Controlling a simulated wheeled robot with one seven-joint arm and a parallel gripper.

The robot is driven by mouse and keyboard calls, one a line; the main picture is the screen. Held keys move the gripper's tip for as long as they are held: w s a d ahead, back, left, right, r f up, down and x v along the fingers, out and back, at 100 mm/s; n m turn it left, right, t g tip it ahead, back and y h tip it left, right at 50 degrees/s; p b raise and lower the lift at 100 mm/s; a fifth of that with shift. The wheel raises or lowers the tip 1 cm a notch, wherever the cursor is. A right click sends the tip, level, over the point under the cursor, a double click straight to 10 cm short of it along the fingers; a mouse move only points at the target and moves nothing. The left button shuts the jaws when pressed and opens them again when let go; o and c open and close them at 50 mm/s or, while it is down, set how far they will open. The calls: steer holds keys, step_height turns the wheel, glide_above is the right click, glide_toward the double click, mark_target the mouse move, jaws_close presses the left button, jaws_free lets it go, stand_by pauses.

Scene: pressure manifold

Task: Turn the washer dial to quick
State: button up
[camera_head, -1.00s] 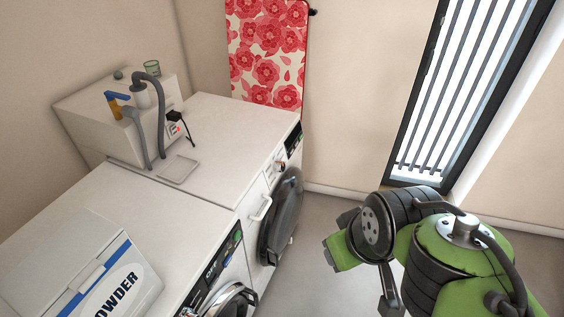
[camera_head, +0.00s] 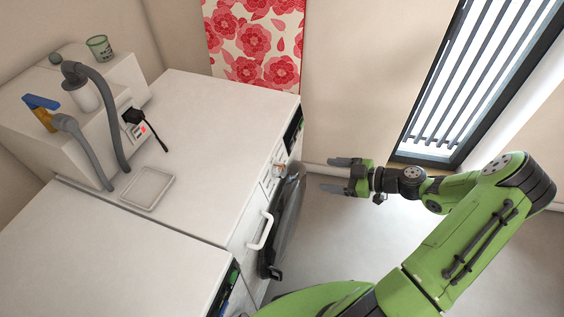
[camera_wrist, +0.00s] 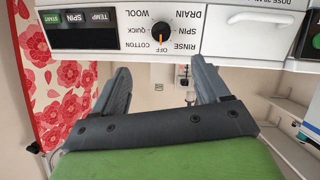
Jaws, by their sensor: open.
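The washer dial (camera_wrist: 161,33) is a round black knob with an orange pointer on a white panel, upside down in the wrist view. Its pointer is at OFF. QUICK is printed beside it, between COTTON and WOOL. In the head view the dial (camera_head: 279,168) is small on the front of the far washer (camera_head: 215,130). My gripper (camera_head: 331,174) is open and empty, to the right of that front and apart from it. In the wrist view the fingers of my gripper (camera_wrist: 160,66) point toward the panel, on either side below the dial.
A dark display (camera_wrist: 75,19) with TEMP, SPIN and START is beside the dial, and a white drawer (camera_wrist: 255,18) is on its other side. A dark round door (camera_head: 285,225) and white handle (camera_head: 262,231) are on the washer front. Free floor (camera_head: 350,245) lies right of the washer.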

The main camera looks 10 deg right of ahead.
mark_target(284, 171)
steer(key=b+x, duration=0.1)
steer(key=x, duration=1.4)
steer(key=shift+a+f, duration=0.1)
steer(key=shift+a, duration=0.2)
steer(key=shift+s, duration=0.1)
steer(key=c, duration=1)
steer(key=shift+c, duration=0.2)
